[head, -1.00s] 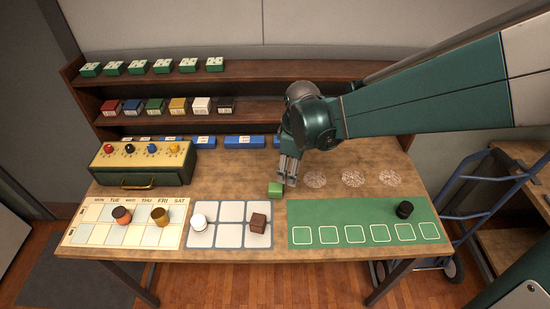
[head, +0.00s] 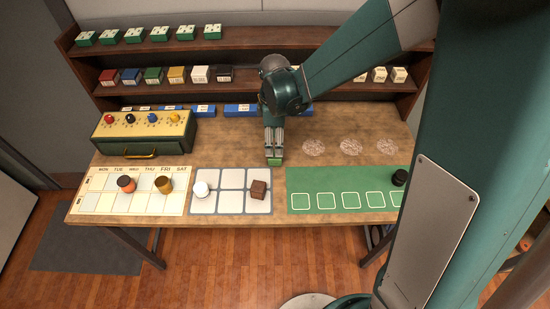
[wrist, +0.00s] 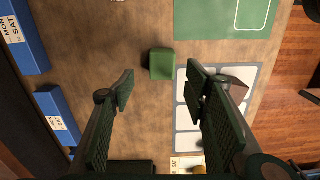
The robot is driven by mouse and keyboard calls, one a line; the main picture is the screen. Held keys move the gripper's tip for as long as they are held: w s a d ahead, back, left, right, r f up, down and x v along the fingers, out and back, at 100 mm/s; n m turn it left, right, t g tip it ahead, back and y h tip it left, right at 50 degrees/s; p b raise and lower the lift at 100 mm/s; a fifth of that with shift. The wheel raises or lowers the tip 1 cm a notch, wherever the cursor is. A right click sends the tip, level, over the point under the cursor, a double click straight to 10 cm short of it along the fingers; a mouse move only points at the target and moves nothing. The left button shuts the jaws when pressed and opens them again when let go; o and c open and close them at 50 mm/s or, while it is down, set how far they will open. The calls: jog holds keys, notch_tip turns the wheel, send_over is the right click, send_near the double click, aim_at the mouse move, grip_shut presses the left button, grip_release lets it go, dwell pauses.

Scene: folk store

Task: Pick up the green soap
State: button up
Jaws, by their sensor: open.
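The green soap (head: 274,162) is a small green block on the wooden tabletop, partly hidden behind my gripper in the head view. In the wrist view the green soap (wrist: 162,64) lies beyond the fingertips, near the middle line between them. My gripper (head: 274,150) points down over the soap in the head view. In the wrist view my gripper (wrist: 160,85) is open with nothing between its fingers. I cannot tell whether a finger touches the soap.
A grey-white grid mat (head: 231,179) with a brown block (head: 259,189) and a white piece (head: 201,189) lies in front. A green mat (head: 330,181) lies to the right. A calendar board (head: 95,203) and a green box with knobs (head: 145,133) stand left. Shelves rise behind.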

aim_at(275, 158)
jog(key=shift+f, duration=0.1)
jog(key=shift+f, duration=1.25)
jog(key=shift+s+f+b, duration=0.2)
jog(key=shift+f+b, duration=0.15)
jog(key=shift+f, duration=2.2)
jog(key=shift+c, duration=0.6)
jog(key=c, duration=0.9)
